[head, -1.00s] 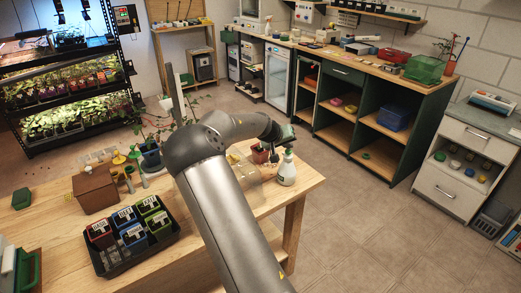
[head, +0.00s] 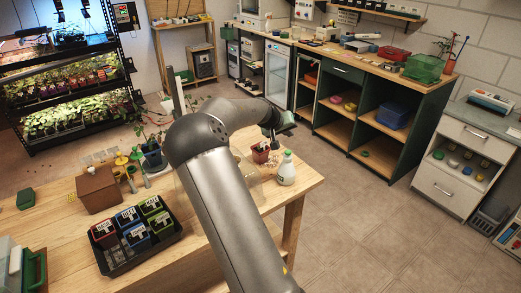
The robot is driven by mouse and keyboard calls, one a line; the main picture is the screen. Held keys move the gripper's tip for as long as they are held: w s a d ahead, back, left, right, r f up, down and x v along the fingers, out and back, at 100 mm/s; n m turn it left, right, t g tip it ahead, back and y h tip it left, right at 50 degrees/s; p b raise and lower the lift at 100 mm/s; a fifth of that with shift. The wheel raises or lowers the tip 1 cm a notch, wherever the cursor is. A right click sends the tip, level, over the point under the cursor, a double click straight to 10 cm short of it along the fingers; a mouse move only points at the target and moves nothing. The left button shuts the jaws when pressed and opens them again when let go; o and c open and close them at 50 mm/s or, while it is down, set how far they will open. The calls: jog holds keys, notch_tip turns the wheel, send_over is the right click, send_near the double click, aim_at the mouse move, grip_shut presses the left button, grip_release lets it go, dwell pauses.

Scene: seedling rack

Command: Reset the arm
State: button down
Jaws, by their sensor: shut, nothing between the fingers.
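My arm reaches from the bottom of the head view, bends at its elbow and extends right above the workbench (head: 235,222). My gripper (head: 273,142) is small and dark at the arm's end, pointing down. It is shut and empty. It appears just above and right of a small red pot (head: 261,154); I cannot tell the exact gap.
A black tray (head: 160,248) with several colored labelled pots and a brown box (head: 97,190) stand left on the bench. Seedlings fill the lit rack (head: 137,75) at the left. A green cabinet (head: 345,75) stands at the back.

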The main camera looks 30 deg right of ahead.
dwell(0.4)
jog(key=s+a+r+n+y, duration=0.1)
jog(key=s+a+y, duration=0.3)
jog(key=s+a, duration=0.8)
jog(key=s+a+r+n+y, duration=0.1)
jog(key=s+a+y, duration=0.4)
jog(key=s+a, duration=0.75)
jog(key=s+a+n+g, duration=0.1)
jog(key=s+a+n, duration=0.2)
jog(key=s+a, duration=0.7)
jog(key=shift+s+a+f+n+g, duration=0.2)
jog(key=shift+s+a+n+g, duration=0.2)
jog(key=shift+a, duration=0.7)
